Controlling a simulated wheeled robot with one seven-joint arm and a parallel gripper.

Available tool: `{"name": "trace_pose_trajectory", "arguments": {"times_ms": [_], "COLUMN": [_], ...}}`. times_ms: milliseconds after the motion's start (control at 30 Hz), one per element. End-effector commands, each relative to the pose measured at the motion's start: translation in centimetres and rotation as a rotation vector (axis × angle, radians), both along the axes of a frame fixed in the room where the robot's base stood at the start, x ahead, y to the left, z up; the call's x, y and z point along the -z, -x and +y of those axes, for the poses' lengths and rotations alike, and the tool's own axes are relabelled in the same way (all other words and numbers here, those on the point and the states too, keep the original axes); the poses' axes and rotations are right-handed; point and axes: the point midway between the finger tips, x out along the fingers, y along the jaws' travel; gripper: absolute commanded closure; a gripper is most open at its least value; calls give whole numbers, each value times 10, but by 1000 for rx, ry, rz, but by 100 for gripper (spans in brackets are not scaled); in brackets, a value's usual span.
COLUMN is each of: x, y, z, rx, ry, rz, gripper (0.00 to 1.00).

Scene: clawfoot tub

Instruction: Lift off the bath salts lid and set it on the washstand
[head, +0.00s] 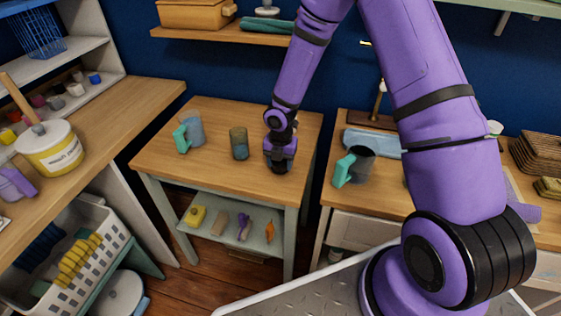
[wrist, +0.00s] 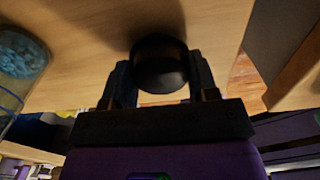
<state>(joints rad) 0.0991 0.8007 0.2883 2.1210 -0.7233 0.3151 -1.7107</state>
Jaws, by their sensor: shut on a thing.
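The dark round bath salts lid (wrist: 160,64) is between the two fingers of my gripper (wrist: 162,88), which is shut on it. In the head view my gripper (head: 279,160) is over the right part of the washstand's wooden top (head: 215,172). The lid is low over that top; I cannot tell whether it touches. The bath salts jar (head: 239,143) stands open on the same top, left of my gripper and apart from it. Its bluish contents show at the left of the wrist view (wrist: 20,55).
A grey mug with a teal handle (head: 191,130) stands left of the jar. Another such mug (head: 358,166) and a folded blue towel (head: 372,142) are on the right-hand table, across a gap. The washstand's front area is clear. Small items lie on its lower shelf (head: 228,238).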

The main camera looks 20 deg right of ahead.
Motion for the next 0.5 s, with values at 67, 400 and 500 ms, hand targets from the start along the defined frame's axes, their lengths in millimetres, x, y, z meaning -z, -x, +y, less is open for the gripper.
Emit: {"name": "trace_pose_trajectory", "arguments": {"times_ms": [67,400,500], "x": [1,4,5], "y": [0,0,0], "z": [0,0,0], "rx": [0,0,0], "ry": [0,0,0], "rz": [0,0,0], "gripper": [80,80,80]}}
